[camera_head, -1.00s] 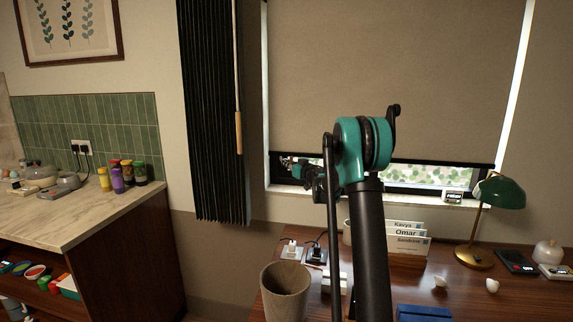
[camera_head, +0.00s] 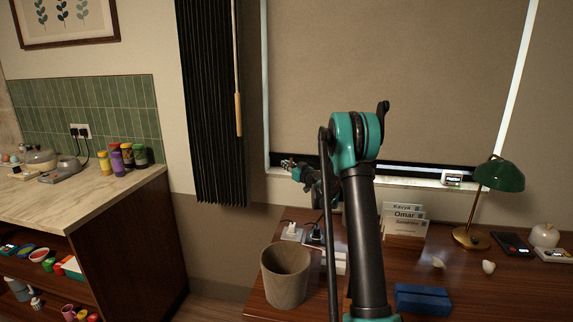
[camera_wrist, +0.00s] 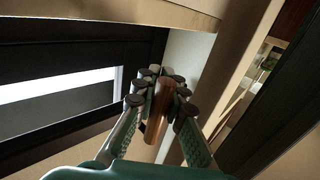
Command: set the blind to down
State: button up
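The beige roller blind (camera_head: 400,70) covers nearly the whole window in the head view. Its dark bottom bar is just above the sill, with a thin bright strip of daylight under it. My gripper (camera_head: 290,164) is at the lower left corner of the window, partly hidden by my arm. In the wrist view my gripper (camera_wrist: 161,82) has its fingers closed in around a brown wooden pull (camera_wrist: 158,118), which sits between them. The fingers seem to touch it on both sides. A cord above the pull cannot be made out.
A dark pleated curtain (camera_head: 212,100) with a wooden wand (camera_head: 238,114) hangs left of the window. The desk below holds a bin (camera_head: 286,275), name cards (camera_head: 405,222), a blue block (camera_head: 423,298) and a green lamp (camera_head: 500,175). A kitchen counter (camera_head: 80,195) stands left.

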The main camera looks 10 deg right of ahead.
jog(key=shift+o, duration=1.4)
jog(key=v, duration=1.2)
